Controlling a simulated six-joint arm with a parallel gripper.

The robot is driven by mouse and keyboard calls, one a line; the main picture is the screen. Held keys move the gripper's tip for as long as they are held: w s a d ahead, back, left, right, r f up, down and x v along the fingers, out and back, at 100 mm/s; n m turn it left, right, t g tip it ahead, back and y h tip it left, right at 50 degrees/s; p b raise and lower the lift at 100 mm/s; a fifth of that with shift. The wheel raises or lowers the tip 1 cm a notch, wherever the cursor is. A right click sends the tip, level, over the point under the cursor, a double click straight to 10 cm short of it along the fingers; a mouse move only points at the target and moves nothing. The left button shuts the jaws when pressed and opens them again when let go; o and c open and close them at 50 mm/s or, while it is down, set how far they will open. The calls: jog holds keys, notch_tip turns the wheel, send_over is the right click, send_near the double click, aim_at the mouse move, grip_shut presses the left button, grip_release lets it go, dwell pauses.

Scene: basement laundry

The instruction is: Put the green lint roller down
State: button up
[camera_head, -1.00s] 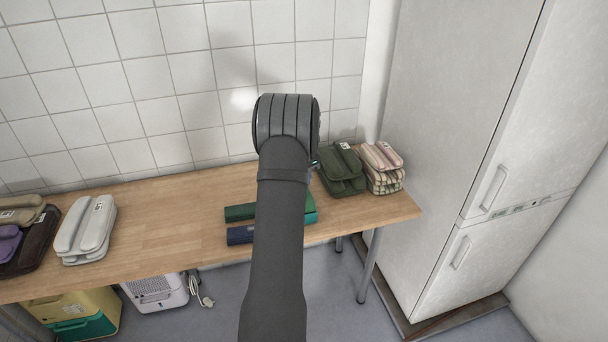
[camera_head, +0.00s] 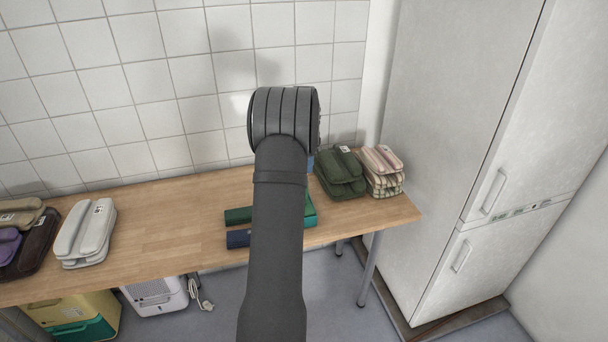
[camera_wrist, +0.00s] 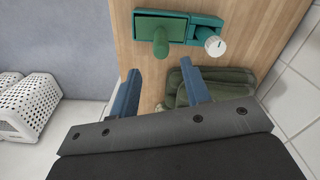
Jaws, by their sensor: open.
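A green cylinder (camera_wrist: 160,40), which looks like the lint roller, is at a flat green holder (camera_wrist: 181,17) on the wooden table in the wrist view. Its base is hard to make out. My gripper (camera_wrist: 158,88) is open, with its two blue fingers apart and nothing between them. The cylinder is beyond the fingertips and clear of them. In the head view my arm hides the roller and most of the gripper. A green and teal item (camera_head: 310,211) shows on the table behind my arm.
A white-topped knob-like item (camera_wrist: 214,45) is beside the cylinder. Olive folded cloths (camera_head: 341,172) and a striped stack (camera_head: 382,170) lie at the table's right end. A dark blue bar (camera_head: 238,238) lies near the front edge. The table (camera_head: 165,215) is clear left of middle.

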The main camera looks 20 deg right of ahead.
notch_tip(320, 180, up, 6)
jog(key=shift+f, duration=0.2)
notch_tip(320, 180, down, 13)
jog(key=shift+f, duration=0.1)
jog(key=shift+r, duration=0.2)
dwell(0.5)
dwell(0.3)
